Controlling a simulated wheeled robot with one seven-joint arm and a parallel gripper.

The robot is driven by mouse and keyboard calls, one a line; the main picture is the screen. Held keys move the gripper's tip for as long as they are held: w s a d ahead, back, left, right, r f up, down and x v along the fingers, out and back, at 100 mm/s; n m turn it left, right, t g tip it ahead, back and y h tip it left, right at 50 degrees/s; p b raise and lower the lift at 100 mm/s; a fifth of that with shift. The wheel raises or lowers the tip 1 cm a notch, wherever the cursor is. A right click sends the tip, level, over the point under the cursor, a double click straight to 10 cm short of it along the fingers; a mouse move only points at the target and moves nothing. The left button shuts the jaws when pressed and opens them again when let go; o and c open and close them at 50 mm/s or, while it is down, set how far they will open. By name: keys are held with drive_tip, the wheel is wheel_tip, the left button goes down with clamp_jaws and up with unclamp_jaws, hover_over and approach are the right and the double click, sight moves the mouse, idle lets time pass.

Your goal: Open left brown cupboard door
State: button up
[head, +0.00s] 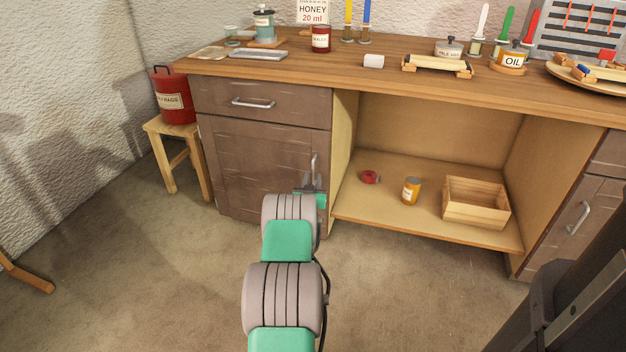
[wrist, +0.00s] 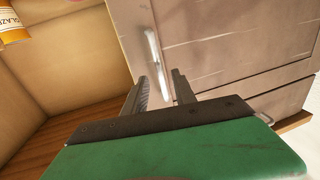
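The left brown cupboard door (head: 252,165) is closed below a drawer, with a vertical metal handle (head: 314,168) near its right edge. My gripper (head: 314,188) is at the lower part of this handle in the head view, partly hidden by my arm. In the wrist view, my gripper (wrist: 162,85) has its two fingers apart, and the handle (wrist: 155,60) stands just beyond and between the fingertips. The door face (wrist: 210,40) fills the upper right there. I cannot tell whether a finger touches the handle.
An open cubby with a wooden box (head: 476,203), a yellow can (head: 411,190) and a red object (head: 370,177) is right of the door. A stool (head: 180,158) with a red bucket (head: 173,97) stands left. The floor before the door is clear except for my arm.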

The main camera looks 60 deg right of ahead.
sight(313, 174)
drive_tip(key=x, duration=0.2)
drive_tip(key=b+x, duration=0.1)
drive_tip(key=x, duration=0.1)
drive_tip(key=shift+f, duration=0.2)
drive_tip(key=shift+w+d+r, duration=0.1)
drive_tip(key=shift+r, duration=0.05)
clamp_jaws()
idle(1.0)
